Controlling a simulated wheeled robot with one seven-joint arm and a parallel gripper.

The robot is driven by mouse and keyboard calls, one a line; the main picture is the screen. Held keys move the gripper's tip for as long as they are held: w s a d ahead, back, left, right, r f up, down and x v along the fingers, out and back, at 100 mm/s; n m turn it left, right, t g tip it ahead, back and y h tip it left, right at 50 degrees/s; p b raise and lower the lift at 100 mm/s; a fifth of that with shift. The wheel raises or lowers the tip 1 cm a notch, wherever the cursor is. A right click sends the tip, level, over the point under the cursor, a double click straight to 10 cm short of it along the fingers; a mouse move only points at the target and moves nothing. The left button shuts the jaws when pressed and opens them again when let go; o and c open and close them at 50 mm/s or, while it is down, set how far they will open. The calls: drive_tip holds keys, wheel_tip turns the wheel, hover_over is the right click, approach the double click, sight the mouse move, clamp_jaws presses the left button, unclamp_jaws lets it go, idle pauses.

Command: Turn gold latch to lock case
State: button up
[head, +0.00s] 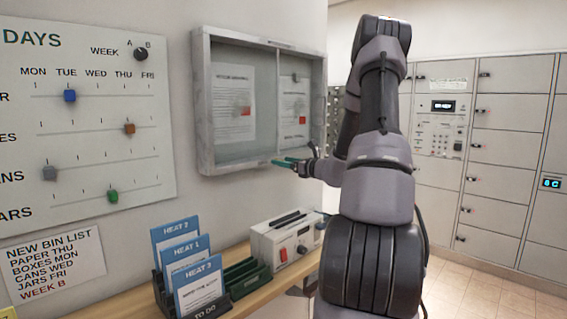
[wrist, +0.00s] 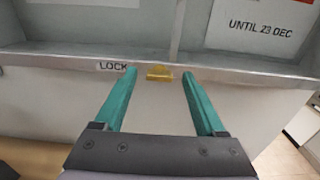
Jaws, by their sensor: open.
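The gold latch (wrist: 159,73) sits on the lower frame of the wall case, just right of a LOCK label (wrist: 113,66). The glass-fronted case (head: 203,105) hangs on the wall in the head view, and its lower frame (wrist: 60,62) crosses the wrist view. My gripper (wrist: 158,80) has two green fingers, open and empty. In the wrist view the fingers stand on either side of the latch, and I cannot tell whether they touch it. In the head view my gripper (head: 283,162) is at the case's lower edge, and the latch cannot be made out.
A wooden shelf (head: 245,300) below the case holds blue HEAT cards (head: 188,262) in a rack and a white box with a red switch (head: 266,255). A DAYS slider board (head: 100,165) is at left. Grey lockers (head: 497,145) stand at right.

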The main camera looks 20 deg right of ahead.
drive_tip(key=shift+w+a, duration=0.15)
drive_tip(key=shift+w, duration=0.15)
clamp_jaws()
drive_tip(key=shift+d+f+m, duration=0.1)
drive_tip(key=shift+m, duration=4.4)
drive_tip(key=shift+d+f+m, duration=0.1)
drive_tip(key=shift+m, duration=4.4)
